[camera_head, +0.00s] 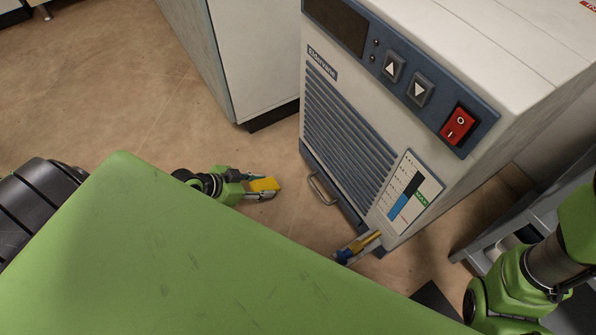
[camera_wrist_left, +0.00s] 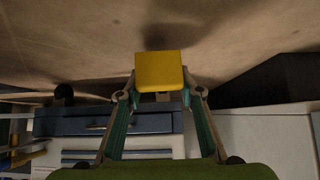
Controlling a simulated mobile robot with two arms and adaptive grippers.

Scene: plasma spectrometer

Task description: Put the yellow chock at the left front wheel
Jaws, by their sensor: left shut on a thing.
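The yellow chock (camera_head: 265,184) is held in my left gripper (camera_head: 262,189), just above the floor in front of the white cooling unit (camera_head: 390,140). In the left wrist view the chock (camera_wrist_left: 159,71) sits between the fingertips of my left gripper (camera_wrist_left: 158,96), with bare floor beyond it. The chock is apart from the unit's blue base (camera_head: 335,190). A dark round part (camera_wrist_left: 64,94), possibly a wheel, shows beside that base in the left wrist view. No wheel shows clearly in the head view. My right arm shows at the right, but its gripper is out of view.
A metal handle (camera_head: 321,188) sticks out from the unit's low front. A brass and blue fitting (camera_head: 360,246) projects near its right front corner. A white cabinet (camera_head: 243,60) stands to the left, with a gap between. Floor in front is clear. A grey frame (camera_head: 520,225) stands at the right.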

